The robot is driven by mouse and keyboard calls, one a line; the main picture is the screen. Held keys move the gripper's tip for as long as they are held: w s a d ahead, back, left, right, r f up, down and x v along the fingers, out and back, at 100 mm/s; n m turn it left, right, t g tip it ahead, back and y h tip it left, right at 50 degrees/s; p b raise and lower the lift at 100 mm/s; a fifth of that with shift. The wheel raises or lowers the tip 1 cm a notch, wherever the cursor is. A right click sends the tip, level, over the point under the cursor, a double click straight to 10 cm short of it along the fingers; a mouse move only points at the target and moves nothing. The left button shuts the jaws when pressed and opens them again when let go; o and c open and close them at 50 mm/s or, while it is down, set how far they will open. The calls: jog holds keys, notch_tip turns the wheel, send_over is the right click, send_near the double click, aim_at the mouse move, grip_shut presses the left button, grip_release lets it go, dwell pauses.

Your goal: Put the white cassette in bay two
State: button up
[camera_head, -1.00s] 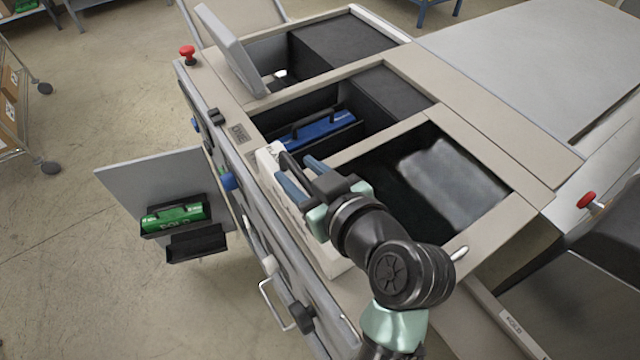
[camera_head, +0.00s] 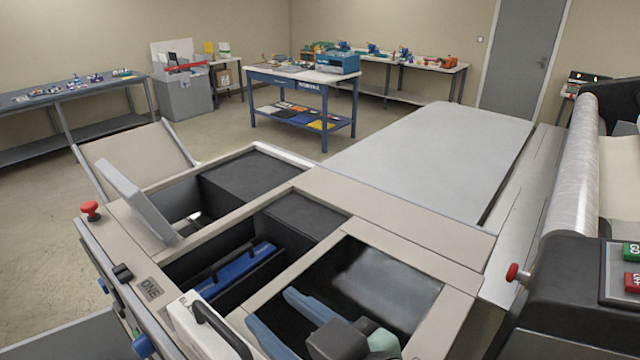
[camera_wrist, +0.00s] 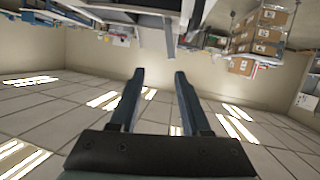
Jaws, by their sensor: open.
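The white cassette (camera_head: 193,333), with a black handle on top, stands at the front edge of the machine top in the head view, cut off by the picture's bottom edge. My gripper (camera_head: 272,309) is open and empty, just right of the cassette and apart from it in the picture. Its two blue-grey fingers overlap the front dark opening. The wrist view also shows the open fingers (camera_wrist: 158,95) with nothing between them. A blue cassette (camera_head: 236,268) sits in the middle bay. A plate reading ONE (camera_head: 150,288) lies left of that bay. I see no plate reading two.
A raised grey lid (camera_head: 135,200) stands by the far bay. A red knob (camera_head: 90,209) is at the left corner, another (camera_head: 515,272) at right. The flat grey machine top (camera_head: 420,150) is clear. A blue workbench (camera_head: 300,85) stands behind.

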jog(key=w+d+r+m+t+h, duration=0.25)
jog(key=r+t, duration=0.25)
jog(key=r, duration=0.4)
jog(key=w+d+r+m+t+h, duration=0.1)
jog(key=w+r+m+t+h, duration=0.2)
jog(key=r, duration=0.6)
jog(key=s+r+m+t+h, duration=0.2)
jog(key=s+r+t, duration=0.1)
jog(key=r, duration=0.4)
jog(key=s+d+r+m+t+h, duration=0.1)
jog(key=s+r+m+t+h, duration=0.1)
jog(key=s+r+t, duration=0.2)
notch_tip(320, 180, up, 3)
jog(key=shift+d+r+t, duration=0.15)
jog(key=shift+d+t, duration=0.05)
jog(key=shift+t, duration=0.6)
